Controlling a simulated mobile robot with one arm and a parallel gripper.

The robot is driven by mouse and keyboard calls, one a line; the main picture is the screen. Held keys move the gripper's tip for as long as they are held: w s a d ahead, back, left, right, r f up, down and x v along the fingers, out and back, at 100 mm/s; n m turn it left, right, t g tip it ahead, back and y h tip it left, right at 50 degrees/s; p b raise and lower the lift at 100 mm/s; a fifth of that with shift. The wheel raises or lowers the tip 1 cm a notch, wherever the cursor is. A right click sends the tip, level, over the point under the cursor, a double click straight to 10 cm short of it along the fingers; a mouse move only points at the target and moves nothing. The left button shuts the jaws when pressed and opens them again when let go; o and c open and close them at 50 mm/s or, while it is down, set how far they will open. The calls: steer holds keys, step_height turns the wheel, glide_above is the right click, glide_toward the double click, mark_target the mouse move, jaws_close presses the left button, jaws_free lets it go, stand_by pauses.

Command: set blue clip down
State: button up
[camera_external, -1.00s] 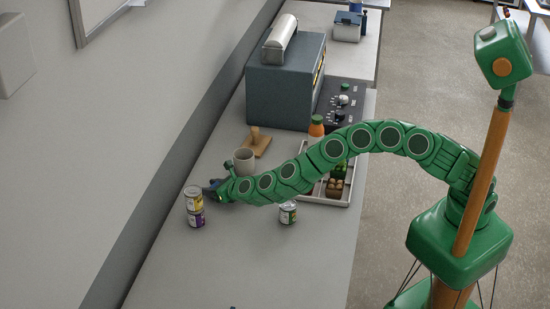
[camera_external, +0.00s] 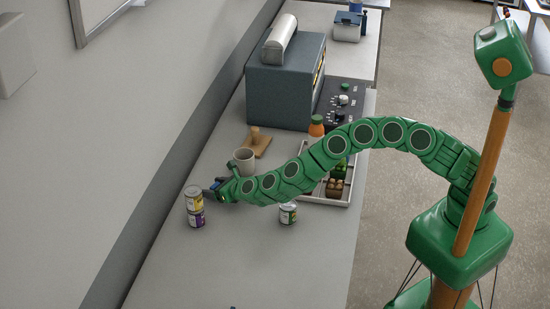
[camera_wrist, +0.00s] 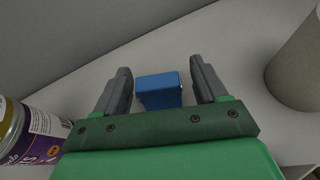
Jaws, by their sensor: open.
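The blue clip (camera_wrist: 160,90) shows in the wrist view as a small blue block between the two grey fingers of my gripper (camera_wrist: 160,86). There is a gap between it and each finger. It appears to rest on the grey counter, though its underside is hidden. In the external view my gripper (camera_external: 215,190) is low over the counter, just right of two stacked cans, and the clip is too small to make out clearly there.
The stacked cans (camera_external: 194,207) stand close on the left, a grey mug (camera_external: 244,161) close behind on the right. A tray (camera_external: 341,201) with items lies under the arm.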

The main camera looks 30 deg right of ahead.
steer(key=shift+v, duration=5.35)
